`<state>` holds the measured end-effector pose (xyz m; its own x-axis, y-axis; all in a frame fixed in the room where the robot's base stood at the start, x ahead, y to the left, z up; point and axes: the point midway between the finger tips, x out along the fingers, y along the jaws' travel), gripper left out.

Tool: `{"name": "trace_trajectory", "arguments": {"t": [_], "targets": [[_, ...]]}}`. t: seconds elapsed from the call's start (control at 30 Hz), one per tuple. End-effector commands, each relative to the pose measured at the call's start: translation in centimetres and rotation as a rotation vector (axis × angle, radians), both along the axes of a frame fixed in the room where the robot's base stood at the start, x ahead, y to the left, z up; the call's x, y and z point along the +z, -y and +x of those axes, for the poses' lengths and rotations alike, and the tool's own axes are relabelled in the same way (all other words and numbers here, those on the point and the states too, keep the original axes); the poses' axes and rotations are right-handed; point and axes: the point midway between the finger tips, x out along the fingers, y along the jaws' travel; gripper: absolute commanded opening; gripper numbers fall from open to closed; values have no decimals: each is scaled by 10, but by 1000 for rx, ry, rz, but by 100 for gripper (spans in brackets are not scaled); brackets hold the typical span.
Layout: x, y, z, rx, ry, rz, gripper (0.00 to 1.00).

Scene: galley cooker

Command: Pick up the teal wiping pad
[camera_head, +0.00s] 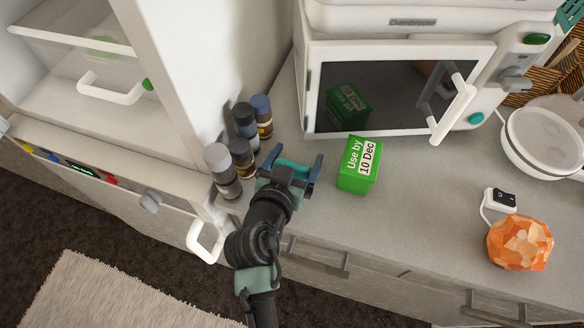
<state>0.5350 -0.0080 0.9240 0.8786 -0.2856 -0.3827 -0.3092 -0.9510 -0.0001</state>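The teal wiping pad (293,165) is a small bright teal strip on the grey counter near its front edge, left of the green box. My gripper (298,162) reaches over the counter edge, with its two dark blue fingers spread wide, one to the left and one to the right of the pad. Part of the pad is hidden by the gripper's palm. I cannot tell whether the fingers touch it.
A green "Use by 10 Dec" box (358,166) stands just right of my gripper. Several capped jars (242,158) stand close on the left, beside the white fridge. A white microwave (398,88) is behind. An orange faceted object (519,243) and a white pan (545,140) are at the right.

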Motion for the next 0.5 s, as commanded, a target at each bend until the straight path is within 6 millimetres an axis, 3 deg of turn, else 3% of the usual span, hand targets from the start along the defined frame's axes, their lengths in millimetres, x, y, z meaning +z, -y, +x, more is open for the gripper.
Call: {"name": "trace_trajectory", "arguments": {"t": [0.03, 0.1, 0.13, 0.17, 0.37, 0.5], "targets": [[0, 0, 0, 0, 0, 0, 50], [0, 0, 0, 0, 0, 0, 38], [0, 0, 0, 0, 0, 0, 37], [0, 0, 0, 0, 0, 0, 29], [3, 0, 0, 0, 1, 0, 28], [23, 0, 0, 0, 5, 1, 28]]}}
